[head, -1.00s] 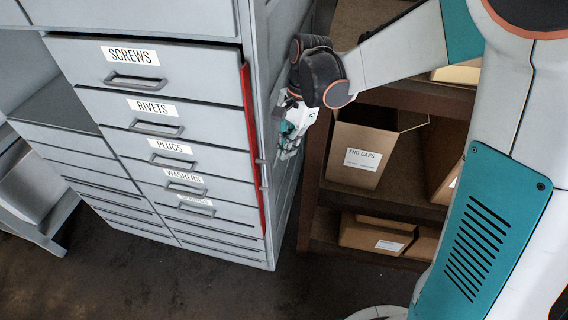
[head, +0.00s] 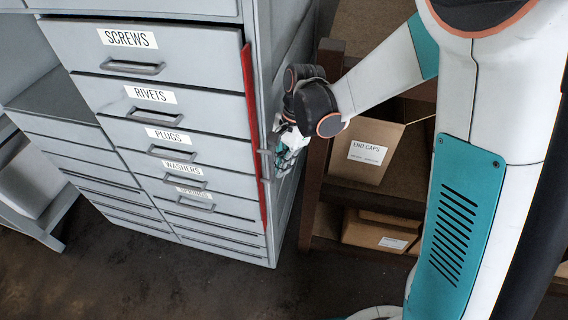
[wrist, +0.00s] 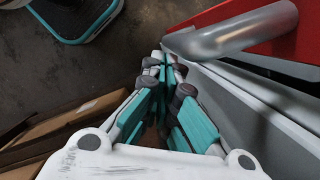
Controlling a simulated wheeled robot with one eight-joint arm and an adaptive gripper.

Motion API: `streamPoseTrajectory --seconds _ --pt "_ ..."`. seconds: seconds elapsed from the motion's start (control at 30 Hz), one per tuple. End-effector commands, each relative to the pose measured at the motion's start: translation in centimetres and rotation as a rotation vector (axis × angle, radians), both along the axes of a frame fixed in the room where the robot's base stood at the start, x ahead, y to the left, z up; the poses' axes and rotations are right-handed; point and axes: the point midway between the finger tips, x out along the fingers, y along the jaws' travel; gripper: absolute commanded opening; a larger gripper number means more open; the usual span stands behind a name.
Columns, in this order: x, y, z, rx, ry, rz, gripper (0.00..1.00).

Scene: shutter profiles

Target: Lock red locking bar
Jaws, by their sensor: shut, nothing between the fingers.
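The red locking bar (head: 251,130) runs upright along the right edge of the cabinet's drawer fronts in the head view. A small grey handle (head: 265,165) sits low on it. In the wrist view the red bar (wrist: 272,32) is at the top right, with its rounded grey handle (wrist: 235,34) large and close. My gripper (wrist: 168,62) is shut and empty, its fingertips just beside the handle's end; I cannot tell whether they touch. In the head view my gripper (head: 274,158) is at the cabinet's right side, partly hidden by my wrist.
The grey cabinet (head: 180,92) has labelled drawers: screws, rivets, plugs, washers, springs. A brown shelf (head: 327,125) stands to the right, holding cardboard boxes such as the end caps box (head: 365,155). The gap between cabinet and shelf is narrow. Dark floor (head: 110,270) is open in front.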

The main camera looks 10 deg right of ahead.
Motion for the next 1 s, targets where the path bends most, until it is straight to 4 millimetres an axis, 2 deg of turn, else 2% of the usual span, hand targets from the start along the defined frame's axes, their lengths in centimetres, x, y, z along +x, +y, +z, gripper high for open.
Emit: streamPoseTrajectory --seconds 1.0 --pt "-1.0 0.2 0.0 0.001 0.001 -0.158 0.00"
